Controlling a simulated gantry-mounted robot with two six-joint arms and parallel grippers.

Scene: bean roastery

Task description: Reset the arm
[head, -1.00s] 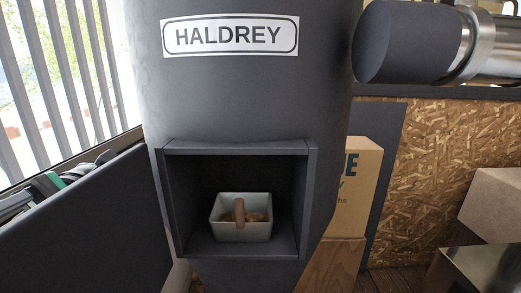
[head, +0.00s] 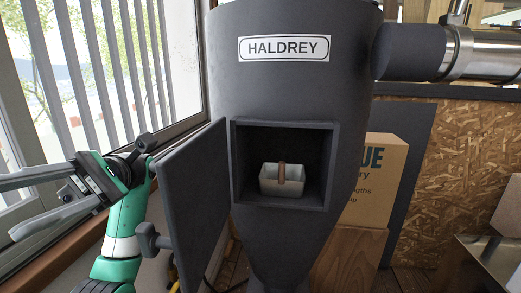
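My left arm rises at the lower left of the head view, green and white. Its gripper (head: 12,208) points left toward the slatted window, with its two grey fingers apart and nothing between them. It is left of the dark hatch door (head: 195,200), clear of the grey machine. The door stands open, with a knob on its left-hand face. My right gripper is out of view.
The dark grey HALDREY machine (head: 300,90) fills the middle. A cardboard box (head: 378,180) stands behind it on the right, on a wooden block (head: 350,258). A metal pipe (head: 485,55) runs to the upper right. The window slats (head: 95,80) are close on the left.

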